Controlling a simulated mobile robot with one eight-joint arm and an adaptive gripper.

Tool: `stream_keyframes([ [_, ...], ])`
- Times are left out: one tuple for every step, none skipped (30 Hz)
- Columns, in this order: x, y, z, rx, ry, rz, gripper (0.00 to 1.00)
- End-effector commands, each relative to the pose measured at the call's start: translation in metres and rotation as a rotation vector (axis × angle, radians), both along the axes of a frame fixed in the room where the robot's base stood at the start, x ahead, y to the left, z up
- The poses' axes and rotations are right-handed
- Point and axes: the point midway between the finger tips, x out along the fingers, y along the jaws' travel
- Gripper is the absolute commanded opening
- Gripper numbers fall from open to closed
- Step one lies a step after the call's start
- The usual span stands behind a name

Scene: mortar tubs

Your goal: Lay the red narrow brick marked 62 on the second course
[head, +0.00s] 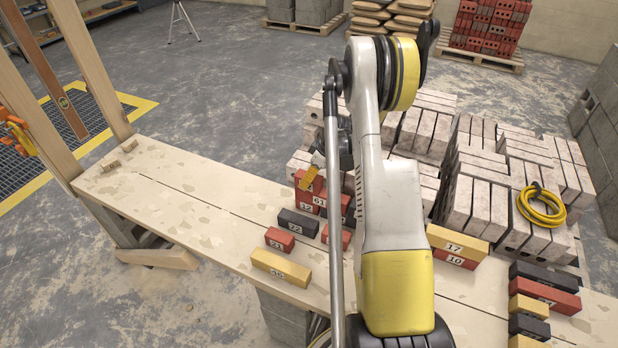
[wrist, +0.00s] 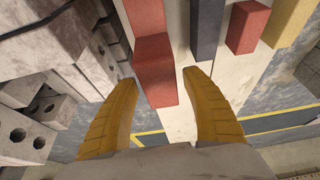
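I cannot read a 62 on any brick. Red bricks marked 12 (head: 306,208) and apparently 61 (head: 319,201) stand together on the plank, just left of my arm. My gripper (wrist: 159,73) is open, its yellow fingers spread wide. In the wrist view a red brick (wrist: 156,85) lies ahead between the fingertips, with no clear contact. In the head view one yellow finger (head: 313,180) shows above the red bricks; the rest is hidden behind my arm. Another red brick (head: 344,238), partly hidden by my arm, has no readable mark.
The plank (head: 180,205) also bears a dark brick 72 (head: 298,223), red 21 (head: 280,239), yellow 35 (head: 281,268), and yellow 17 (head: 458,240) on red 10 (head: 455,259). More bricks (head: 545,287) stand right. Grey blocks (head: 480,190) crowd behind. The plank's left is mostly clear.

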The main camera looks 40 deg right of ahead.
Motion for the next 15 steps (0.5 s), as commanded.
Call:
stream_keyframes([
  [0.0,0.0,0.001,0.0,0.0,0.0,0.57],
  [0.0,0.0,0.002,0.0,0.0,0.0,0.57],
  [0.0,0.0,0.005,0.0,0.0,0.0,0.57],
  [-0.001,-0.001,0.008,0.0,0.0,-0.001,0.57],
  [-0.003,-0.001,0.011,0.0,0.0,-0.001,0.57],
  [-0.005,-0.002,0.018,0.0,0.0,-0.001,0.57],
  [-0.007,-0.003,0.023,0.0,0.0,-0.001,0.57],
  [-0.01,-0.004,0.029,0.0,0.0,-0.002,0.57],
  [-0.013,-0.005,0.038,0.0,0.0,-0.002,0.57],
  [-0.015,-0.007,0.045,0.0,0.0,-0.003,0.57],
  [-0.018,-0.008,0.052,0.0,0.0,-0.002,0.57],
  [-0.021,-0.009,0.06,0.0,0.0,-0.002,0.57],
  [-0.024,-0.01,0.067,0.0,0.0,-0.001,0.57],
  [-0.026,-0.011,0.073,0.0,0.0,-0.001,0.57],
  [-0.029,-0.012,0.081,0.0,0.0,-0.002,0.57],
])
